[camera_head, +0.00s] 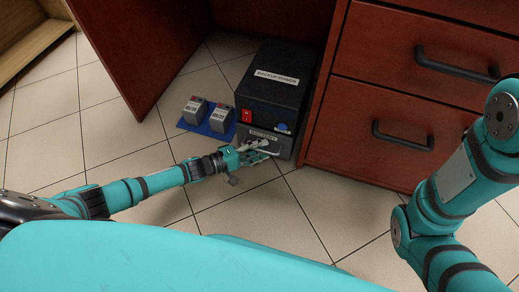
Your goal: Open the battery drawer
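A black backup power unit (274,78) stands on the tiled floor under the desk. Its grey battery drawer (284,149) is the lower front part, with a "BATTERY" label and a pale handle. The drawer front looks roughly flush with the unit. My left gripper (262,148) is at the drawer front, its fingers at the handle and overlapping it. I cannot tell whether the fingers are closed on the handle. My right arm shows at the right, but its gripper is outside the view.
Two grey batteries, a left one (194,110) and a right one (221,118), stand on a blue mat (190,127) left of the unit. A red drawer cabinet (385,95) is close on the unit's right. Floor in front is open.

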